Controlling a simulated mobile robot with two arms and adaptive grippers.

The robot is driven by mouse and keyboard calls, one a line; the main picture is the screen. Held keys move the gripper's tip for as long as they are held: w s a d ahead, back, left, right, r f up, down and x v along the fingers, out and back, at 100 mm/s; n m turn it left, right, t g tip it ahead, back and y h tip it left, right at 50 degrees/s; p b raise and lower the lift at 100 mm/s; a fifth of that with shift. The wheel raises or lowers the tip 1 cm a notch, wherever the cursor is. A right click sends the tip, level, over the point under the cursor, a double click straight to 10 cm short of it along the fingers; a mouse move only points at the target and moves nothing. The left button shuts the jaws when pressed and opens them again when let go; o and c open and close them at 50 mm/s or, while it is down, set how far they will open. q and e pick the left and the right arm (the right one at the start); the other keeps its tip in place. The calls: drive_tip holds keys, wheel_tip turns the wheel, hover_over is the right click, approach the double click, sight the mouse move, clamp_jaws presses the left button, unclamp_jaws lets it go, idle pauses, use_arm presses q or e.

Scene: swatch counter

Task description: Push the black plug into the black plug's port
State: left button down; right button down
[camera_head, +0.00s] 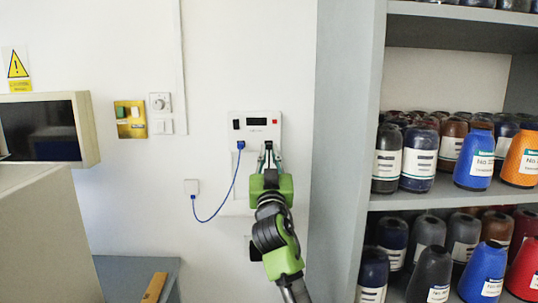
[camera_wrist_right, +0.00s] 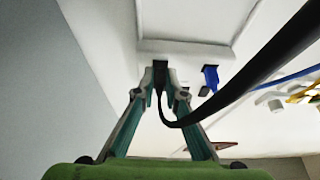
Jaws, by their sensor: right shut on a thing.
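The black plug (camera_wrist_right: 160,72) is between the fingertips of my right gripper (camera_wrist_right: 160,95) in the right wrist view, with its black cable (camera_wrist_right: 245,86) curving away to the right. In the head view my right gripper (camera_head: 268,153) is shut at the lower edge of the white wall unit (camera_head: 258,126), right of the blue plug (camera_head: 240,145). The blue plug also shows in the wrist view (camera_wrist_right: 210,77). The black plug's tip is at the unit's face; its port is hidden, and I cannot tell how deep it sits. My left gripper is out of view.
A blue cable (camera_head: 220,211) loops from the blue plug to a small white wall box (camera_head: 191,187). A grey shelf (camera_head: 348,140) with several thread cones stands close on the right. A yellow switch plate (camera_head: 130,119) and a screen (camera_head: 43,130) are on the left.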

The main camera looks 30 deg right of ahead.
drive_tip(key=shift+w+d+b, duration=0.35)
drive_tip(key=shift+w+b, duration=0.05)
drive_tip(key=shift+w, duration=0.1)
idle(0.8)
drive_tip(key=c, duration=2)
unclamp_jaws()
drive_tip(key=v, duration=1.2)
